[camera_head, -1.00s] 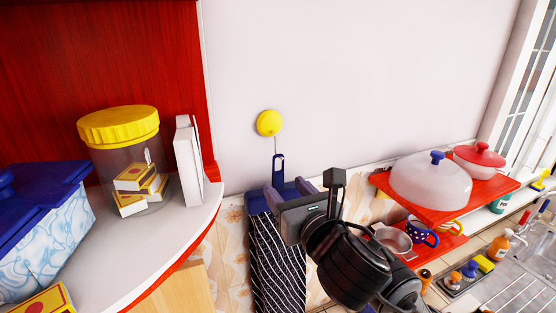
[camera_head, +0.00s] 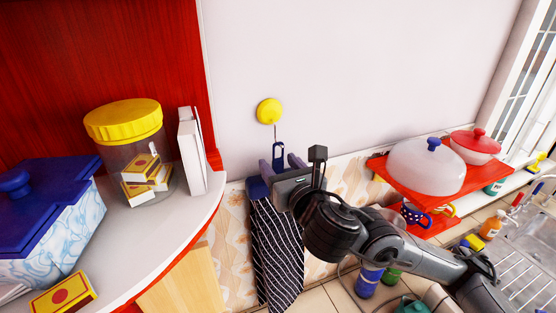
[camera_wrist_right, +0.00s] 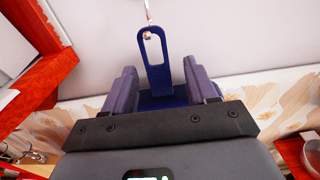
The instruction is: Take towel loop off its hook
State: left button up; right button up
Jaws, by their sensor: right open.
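A dark blue towel loop (camera_head: 279,152) hangs from the wire of a round yellow wall hook (camera_head: 269,111). Below it hangs a dark towel with white stripes (camera_head: 278,250), upright along the wall. My right gripper (camera_head: 279,167) is open, with its two fingers on either side of the loop's lower part. The right wrist view shows the loop (camera_wrist_right: 157,62) between the spread fingers, with a clear gap on each side. The metal hook tip (camera_wrist_right: 148,36) is inside the loop's slot near its top. My left gripper is not in view.
A counter (camera_head: 150,235) at the left holds a yellow-lidded jar (camera_head: 124,135), a white book (camera_head: 192,150) and a blue-lidded box (camera_head: 45,215). A red shelf (camera_head: 410,190) with lidded dishes stands at the right. The wall above the hook is clear.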

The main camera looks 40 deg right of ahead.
aim_at(279, 163)
jog(key=shift+x, duration=1.55)
jog(key=shift+r, duration=0.15)
grip_shut()
